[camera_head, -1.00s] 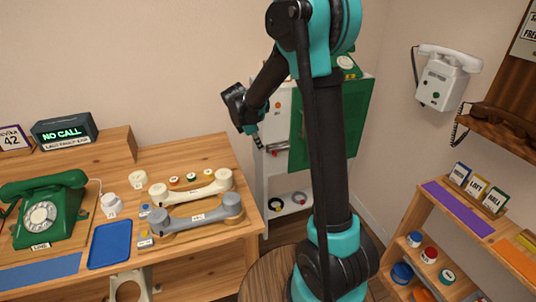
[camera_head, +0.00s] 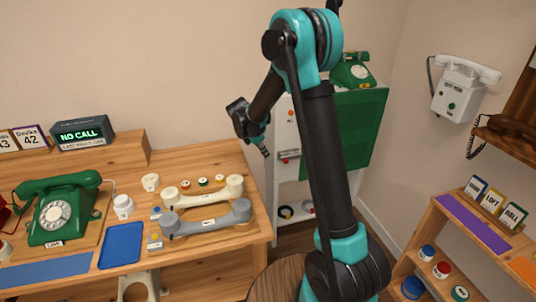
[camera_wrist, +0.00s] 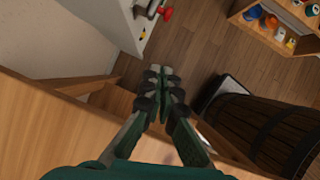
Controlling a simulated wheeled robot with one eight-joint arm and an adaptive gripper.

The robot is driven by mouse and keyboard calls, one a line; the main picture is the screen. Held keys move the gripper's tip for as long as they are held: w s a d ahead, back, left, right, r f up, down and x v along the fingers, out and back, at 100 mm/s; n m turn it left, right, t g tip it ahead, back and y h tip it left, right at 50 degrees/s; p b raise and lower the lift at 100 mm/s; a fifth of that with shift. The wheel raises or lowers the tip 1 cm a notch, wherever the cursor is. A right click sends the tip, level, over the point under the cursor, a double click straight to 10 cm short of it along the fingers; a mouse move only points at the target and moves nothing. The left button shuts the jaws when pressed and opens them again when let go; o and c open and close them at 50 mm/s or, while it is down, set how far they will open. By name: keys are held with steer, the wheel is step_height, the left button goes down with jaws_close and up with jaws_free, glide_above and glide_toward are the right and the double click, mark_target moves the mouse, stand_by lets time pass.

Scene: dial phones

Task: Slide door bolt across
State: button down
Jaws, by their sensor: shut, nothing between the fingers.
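A metal bolt with a red part (camera_head: 288,154) sits on the white front of the cabinet, left of the green door (camera_head: 360,130). In the wrist view a red knob (camera_wrist: 165,13) sticks out from the white cabinet side near the top; I cannot tell how far the bolt is slid. My gripper (camera_head: 266,153) points down just left of the bolt and looks apart from it. In the wrist view my gripper (camera_wrist: 158,76) has its fingers together with nothing held, and the red knob lies beyond the fingertips. My arm hides part of the cabinet and door.
A wooden desk (camera_head: 215,158) with a green phone (camera_head: 62,208), grey handset (camera_head: 207,218) and cream handset (camera_head: 204,191) is at the left. A round wooden barrel (camera_head: 270,280) stands in front. A wooden shelf (camera_head: 440,230) is at the right.

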mark_target(290, 158)
steer(key=w+d+f, duration=0.3)
steer(key=d+f, duration=0.3)
steer(key=shift+d, duration=0.25)
steer(key=shift+w+d, duration=0.25)
steer(key=shift+d, duration=1)
steer(key=shift+w+d, duration=0.25)
steer(key=shift+d, duration=1)
